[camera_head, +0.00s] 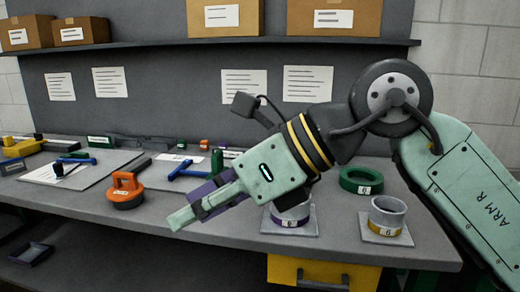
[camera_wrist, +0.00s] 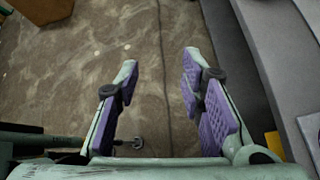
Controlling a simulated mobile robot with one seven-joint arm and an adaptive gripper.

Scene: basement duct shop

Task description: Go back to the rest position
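My gripper (camera_head: 183,212) is mint green with purple finger pads and hangs in front of the bench's front edge in the head view, pointing down and to the left. In the wrist view, the two fingers of my gripper (camera_wrist: 160,68) stand wide apart. Nothing is between them; only the brown floor (camera_wrist: 150,40) shows beyond. My arm reaches in from the right of the head view, bent at the elbow above the bench. No rest position is marked in either view.
On the bench (camera_head: 240,225) stand a purple-banded collar (camera_head: 291,215), a yellow-banded collar (camera_head: 388,214) and a green ring (camera_head: 361,179). An orange tool (camera_head: 125,190) and blue tools (camera_head: 181,170) lie left. A yellow drawer (camera_head: 300,270) is below. Boxes (camera_head: 333,17) line the shelf.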

